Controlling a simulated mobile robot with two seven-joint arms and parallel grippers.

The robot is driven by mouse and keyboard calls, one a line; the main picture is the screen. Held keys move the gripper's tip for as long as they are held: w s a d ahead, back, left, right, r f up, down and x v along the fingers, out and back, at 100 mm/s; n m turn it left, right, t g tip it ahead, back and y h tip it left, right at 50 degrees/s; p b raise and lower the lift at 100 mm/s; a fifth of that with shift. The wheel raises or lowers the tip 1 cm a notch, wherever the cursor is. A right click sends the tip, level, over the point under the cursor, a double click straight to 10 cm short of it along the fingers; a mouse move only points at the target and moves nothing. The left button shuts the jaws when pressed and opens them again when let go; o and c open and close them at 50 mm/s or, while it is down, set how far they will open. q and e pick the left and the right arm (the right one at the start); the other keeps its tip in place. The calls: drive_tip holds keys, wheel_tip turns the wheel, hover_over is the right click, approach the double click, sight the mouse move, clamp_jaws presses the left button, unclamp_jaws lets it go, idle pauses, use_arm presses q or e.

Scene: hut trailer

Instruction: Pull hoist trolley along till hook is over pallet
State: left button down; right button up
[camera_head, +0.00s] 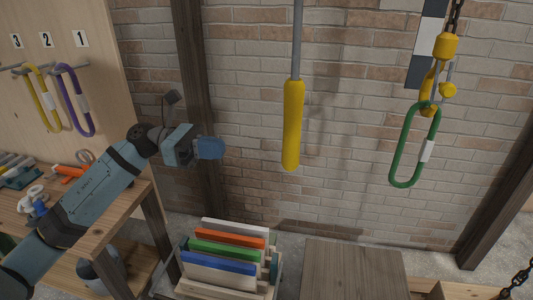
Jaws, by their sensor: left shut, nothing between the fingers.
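My left gripper (210,148) is shut and empty, held in mid-air in front of the brick wall. To its right, apart from it, a yellow handle (292,125) hangs upright on a grey rod. Further right, a yellow hook (429,90) hangs on a dark chain, with a green sling (391,165) with a white tag looped on it. The hoist trolley is above the picture. A flat wooden top (353,270) stands at the bottom, left of the hook in the picture; I cannot tell whether it is the pallet. My right gripper is not in view.
A rack of coloured boards (228,254) stands at the bottom middle. A wooden bench (110,213) with tools is at left, below a pegboard (88,12) with yellow and purple slings. Dark posts stand against the wall. The space around the handle is clear.

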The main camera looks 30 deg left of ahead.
use_arm(q)
drive_tip(key=p+x, duration=0.4)
drive_tip(key=x, duration=0.7)
drive_tip(key=shift+d, duration=0.25)
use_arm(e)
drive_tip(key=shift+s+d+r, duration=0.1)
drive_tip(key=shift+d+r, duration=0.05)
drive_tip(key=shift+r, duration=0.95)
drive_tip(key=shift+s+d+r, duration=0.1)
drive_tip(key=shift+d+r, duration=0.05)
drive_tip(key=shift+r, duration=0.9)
use_arm(q)
drive_tip(key=shift+w+f, duration=0.1)
